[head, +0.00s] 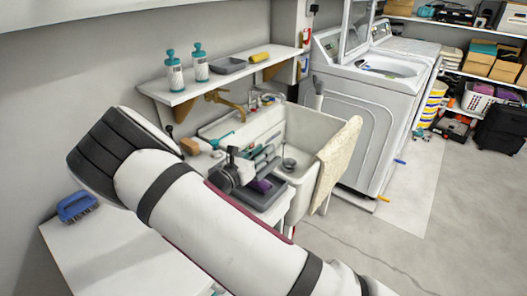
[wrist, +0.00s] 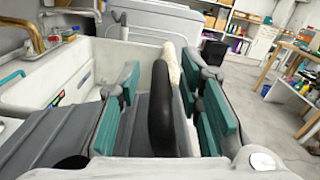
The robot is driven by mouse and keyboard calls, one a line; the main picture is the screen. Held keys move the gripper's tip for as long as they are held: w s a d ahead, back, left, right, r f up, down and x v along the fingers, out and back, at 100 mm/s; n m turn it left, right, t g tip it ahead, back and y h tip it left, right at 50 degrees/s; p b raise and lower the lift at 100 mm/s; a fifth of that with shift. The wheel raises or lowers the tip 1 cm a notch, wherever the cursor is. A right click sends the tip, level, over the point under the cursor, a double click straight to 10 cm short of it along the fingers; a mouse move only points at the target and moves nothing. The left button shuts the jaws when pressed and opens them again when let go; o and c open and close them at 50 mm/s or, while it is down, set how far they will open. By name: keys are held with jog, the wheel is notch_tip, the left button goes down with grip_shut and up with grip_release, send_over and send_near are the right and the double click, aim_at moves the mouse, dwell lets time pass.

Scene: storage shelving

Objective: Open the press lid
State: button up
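A dark grey ribbed body, which looks like the press (wrist: 40,140), fills the lower left of the wrist view and shows between my fingers. A black curved handle-like bar (wrist: 161,112) stands upright there. My gripper (wrist: 168,105) is open, with teal pads on both sides of the bar. Gaps show on both sides, so I see no grip on it. In the head view my gripper (head: 256,162) is over a dark grey item (head: 274,194) beside the sink, largely hidden by my arm. I cannot make out the lid's edge or whether it is raised.
A white sink (head: 318,130) with a beige towel (head: 340,150) over its edge adjoins the work spot. A wall shelf (head: 225,76) holds two bottles. A white washer (head: 360,110) stands behind, its top lid raised. A blue brush (head: 76,207) lies left.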

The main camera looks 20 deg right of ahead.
jog(key=shift+w+d, duration=0.2)
jog(key=shift+d, duration=0.05)
grip_shut()
jog(key=shift+w+a+r, duration=0.2)
jog(key=shift+w+r, duration=0.05)
jog(key=shift+r, duration=0.2)
jog(key=w+a+r+n+b, duration=0.2)
jog(key=w+a+r+n, duration=0.2)
jog(key=w+a, duration=0.1)
jog(key=w+a+r+n+b, duration=0.3)
jog(key=w+a+r+n, duration=0.1)
jog(key=w, duration=0.4)
jog(key=shift+w+a+r+n, duration=0.3)
jog(key=shift+a+r+n, duration=0.1)
jog(key=shift+a+r, duration=0.05)
